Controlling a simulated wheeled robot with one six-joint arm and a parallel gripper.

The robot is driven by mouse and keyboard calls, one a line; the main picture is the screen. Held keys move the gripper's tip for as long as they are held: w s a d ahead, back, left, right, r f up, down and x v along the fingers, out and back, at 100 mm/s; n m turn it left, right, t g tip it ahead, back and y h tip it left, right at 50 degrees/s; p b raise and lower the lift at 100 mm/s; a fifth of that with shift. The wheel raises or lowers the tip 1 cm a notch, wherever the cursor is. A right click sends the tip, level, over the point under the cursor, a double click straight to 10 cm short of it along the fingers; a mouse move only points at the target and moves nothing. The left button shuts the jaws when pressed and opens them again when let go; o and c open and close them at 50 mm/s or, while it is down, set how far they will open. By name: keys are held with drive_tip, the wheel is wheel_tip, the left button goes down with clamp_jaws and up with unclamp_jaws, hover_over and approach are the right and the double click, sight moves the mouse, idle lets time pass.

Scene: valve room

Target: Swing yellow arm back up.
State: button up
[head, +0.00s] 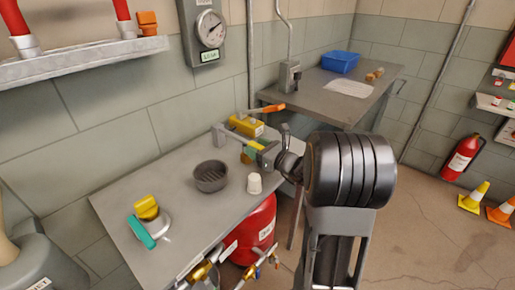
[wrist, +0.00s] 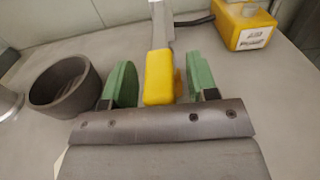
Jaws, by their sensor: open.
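The yellow arm is a grey metal bar with a yellow grip (wrist: 158,77), pointing toward my gripper in the wrist view. In the head view its yellow part (head: 257,143) lies low over the workbench (head: 185,178), partly hidden by my gripper. My gripper (wrist: 161,85) is open. Its two green fingertips stand either side of the yellow grip, with a visible gap on the left and a smaller one on the right. The head view shows my gripper (head: 257,152) at the bench's far right part; its fingers are small there.
A dark round bowl (head: 211,176) stands just left of my gripper, and a white cup (head: 254,183) stands in front.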

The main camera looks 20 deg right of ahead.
drive_tip(key=shift+c, duration=0.5)
clamp_jaws()
